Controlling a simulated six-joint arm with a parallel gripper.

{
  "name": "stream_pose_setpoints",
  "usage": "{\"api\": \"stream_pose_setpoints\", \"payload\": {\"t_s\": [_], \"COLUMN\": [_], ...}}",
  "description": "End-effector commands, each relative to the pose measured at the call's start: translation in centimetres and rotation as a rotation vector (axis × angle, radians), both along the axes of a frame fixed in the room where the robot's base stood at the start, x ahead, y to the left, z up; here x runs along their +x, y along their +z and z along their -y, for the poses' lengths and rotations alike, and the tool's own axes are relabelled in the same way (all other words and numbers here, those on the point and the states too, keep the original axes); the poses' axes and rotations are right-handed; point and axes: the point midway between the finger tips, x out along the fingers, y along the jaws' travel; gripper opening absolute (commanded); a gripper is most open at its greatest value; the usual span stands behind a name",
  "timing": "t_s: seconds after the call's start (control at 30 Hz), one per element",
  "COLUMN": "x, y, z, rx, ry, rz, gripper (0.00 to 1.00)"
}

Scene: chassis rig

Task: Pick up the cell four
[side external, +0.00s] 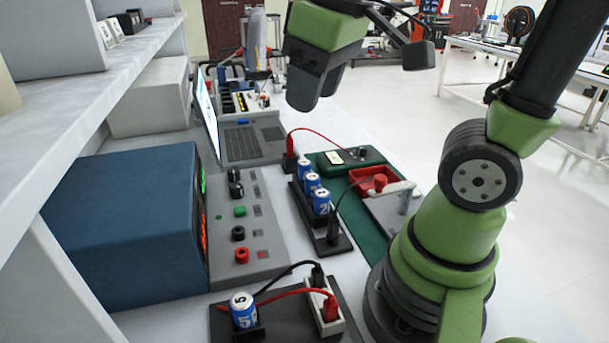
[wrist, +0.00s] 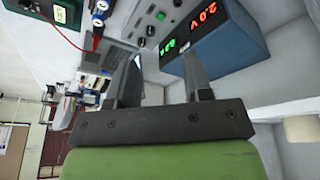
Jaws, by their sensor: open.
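Several blue-and-white cells stand upright in the side external view. Three are in a black holder (side external: 330,240) in the middle: a rear cell (side external: 305,168), a middle cell (side external: 312,185) and a front cell (side external: 321,203). Another cell (side external: 243,310), marked 5, stands in a black front holder (side external: 275,326). I cannot make out a number 4 on any cell. My gripper (side external: 316,88) is open and empty, high above the bench behind the three-cell holder. In the wrist view my gripper (wrist: 162,80) has its fingers apart with nothing between them.
A blue power supply (side external: 130,220) with lit displays and a grey control panel (side external: 245,225) stand at left. An open laptop (side external: 250,142) is behind. Red and black leads arch over the holders. A red tray (side external: 360,176) lies right; a shelf (side external: 120,60) overhangs the left.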

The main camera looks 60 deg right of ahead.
Motion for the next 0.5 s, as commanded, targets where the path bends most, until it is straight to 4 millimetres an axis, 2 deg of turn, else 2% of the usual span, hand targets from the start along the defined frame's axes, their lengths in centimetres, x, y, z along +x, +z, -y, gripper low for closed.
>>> {"api": "stream_pose_setpoints", "payload": {"t_s": [0.03, 0.27, 0.5], "x": [1.2, 5.8, 10.1], "y": [-0.6, -3.6, -8.5], "z": [0.6, 3.9, 7.4], "rx": [-0.054, -0.292, -0.499], "ry": [0.045, 0.275, 0.510], "rz": [-0.066, -0.353, -0.669], "gripper": [0.46, 0.46, 0.46]}}
